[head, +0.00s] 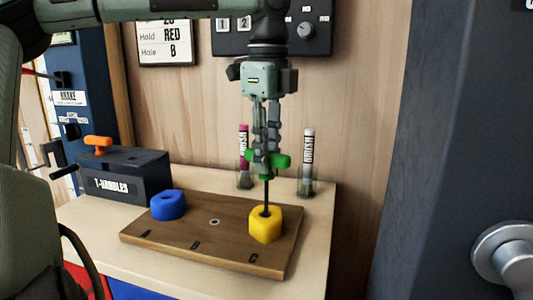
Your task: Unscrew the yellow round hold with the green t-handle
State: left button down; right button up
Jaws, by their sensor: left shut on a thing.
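The yellow round hold (266,226) sits on the wooden board (190,244) at its right end, by the mark C. The green t-handle (281,161) stands upright above it, its dark shaft reaching down into the top of the hold. My left gripper (267,160) points straight down and is shut on the green handle. How deep the shaft tip sits inside the hold is hidden. My right gripper is not in view.
A blue hold (168,205) sits on the board's left part, with an empty hole (214,222) between the holds. A black T-handles box (130,175) with an orange t-handle (98,142) stands left. Two brushes in holders, pink (243,150) and white (308,160), stand behind.

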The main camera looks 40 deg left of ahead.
pick_arm(q)
jog(key=shift+n, duration=0.3)
jog(key=shift+r, duration=1.55)
